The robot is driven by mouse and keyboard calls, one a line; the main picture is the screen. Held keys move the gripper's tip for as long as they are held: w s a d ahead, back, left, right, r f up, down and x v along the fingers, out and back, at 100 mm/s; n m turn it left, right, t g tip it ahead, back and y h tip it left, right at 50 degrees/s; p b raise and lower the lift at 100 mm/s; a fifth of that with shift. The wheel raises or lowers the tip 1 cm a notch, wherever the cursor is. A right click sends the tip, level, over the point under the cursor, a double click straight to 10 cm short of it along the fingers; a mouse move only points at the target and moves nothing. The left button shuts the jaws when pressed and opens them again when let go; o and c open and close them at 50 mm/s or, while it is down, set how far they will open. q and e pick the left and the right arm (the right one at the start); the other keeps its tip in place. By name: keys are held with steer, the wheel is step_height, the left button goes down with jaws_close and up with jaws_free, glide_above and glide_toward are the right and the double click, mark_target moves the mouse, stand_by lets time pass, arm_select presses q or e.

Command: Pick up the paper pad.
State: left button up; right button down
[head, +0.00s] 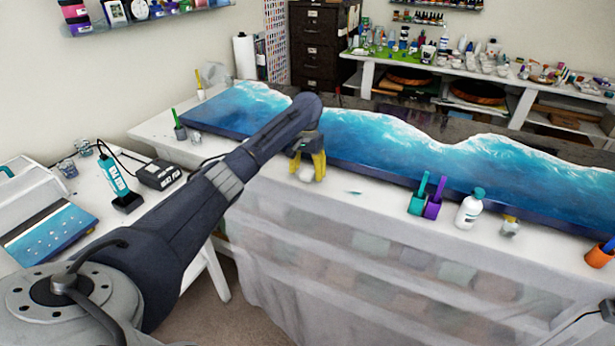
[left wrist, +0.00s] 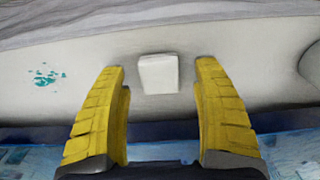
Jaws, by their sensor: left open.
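The paper pad (left wrist: 158,74) is a small white block on the white table, between and just beyond the tips of my yellow fingers in the left wrist view. In the head view the pad (head: 306,174) shows as a small pale shape between the fingers, partly hidden by them. My left gripper (head: 308,178) is open above the table's front strip. It also shows in the left wrist view (left wrist: 160,66), with one finger on each side of the pad and a gap to both. My right gripper is not in view.
A long blue-and-white resin slab (head: 420,150) lies behind the pad. To the right stand a green cup (head: 417,205), a purple cup (head: 433,208), a white bottle (head: 469,210) and an orange cup (head: 600,255). A teal spot (left wrist: 46,77) marks the table.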

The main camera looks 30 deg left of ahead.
arm_select(q)
steer(key=shift+f, duration=0.7)
steer(key=shift+c, duration=0.4)
steer(key=c, duration=0.8)
